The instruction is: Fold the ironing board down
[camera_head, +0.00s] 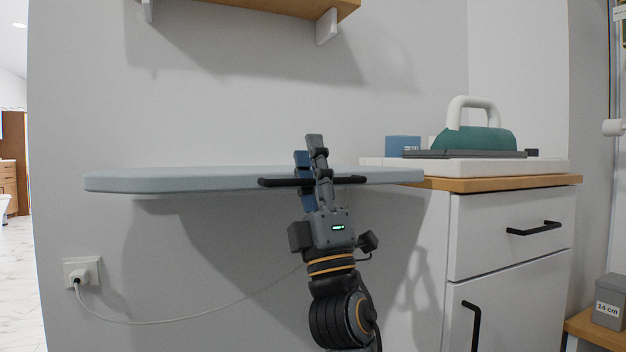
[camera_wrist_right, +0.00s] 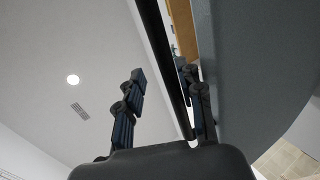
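The ironing board (camera_head: 180,180) is a grey-blue padded board standing out level from the wall, beside the cabinet. A black bar handle (camera_head: 276,182) runs along its front edge. My right gripper (camera_head: 309,146) is at this handle, pointing up, with part of the bar hidden behind it. In the right wrist view the gripper's two fingers (camera_wrist_right: 160,85) are spread apart. The bar (camera_wrist_right: 163,62) passes between them, nearer the right finger, and the board's dark side (camera_wrist_right: 265,70) fills the right. I cannot tell whether a finger touches the bar. My left gripper is not in view.
A teal iron (camera_head: 475,139) with a white handle rests on a dark plate on the cabinet top (camera_head: 500,183). A blue box (camera_head: 403,143) is beside it. A white cord runs from a wall socket (camera_head: 82,272) below the board. A wooden shelf (camera_head: 290,6) hangs above.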

